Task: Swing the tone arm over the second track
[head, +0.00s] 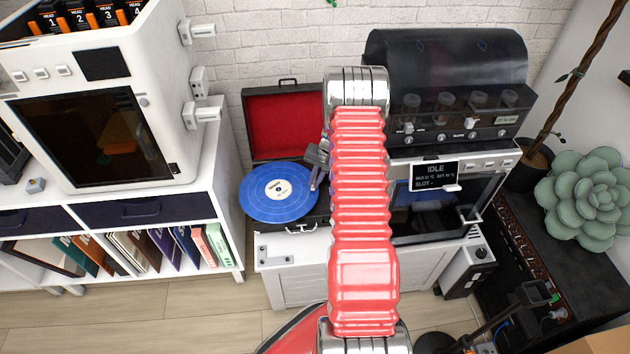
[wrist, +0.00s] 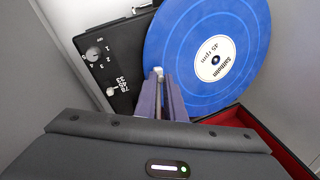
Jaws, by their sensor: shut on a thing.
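A blue record (head: 268,207) lies on the player in an open red-lined case (head: 272,110). Its pale label reads 45 rpm in the wrist view (wrist: 180,40). My gripper (head: 317,160) is at the record's right edge in the head view. In the wrist view its two fingers (wrist: 163,98) are closed together on a thin pale piece, the tone arm (wrist: 158,71), at the record's rim. Most of the tone arm is hidden by the fingers, and where its needle sits cannot be told. A black panel (wrist: 121,55) carries a numbered knob (wrist: 94,53) and a speed knob (wrist: 112,91).
A machine with a dark hood (head: 440,60) and an IDLE display (head: 434,175) stands right of the player. A white cabinet printer (head: 95,130) stands on the shelf unit at left. A succulent (head: 590,200) is at far right. My arm hides the middle.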

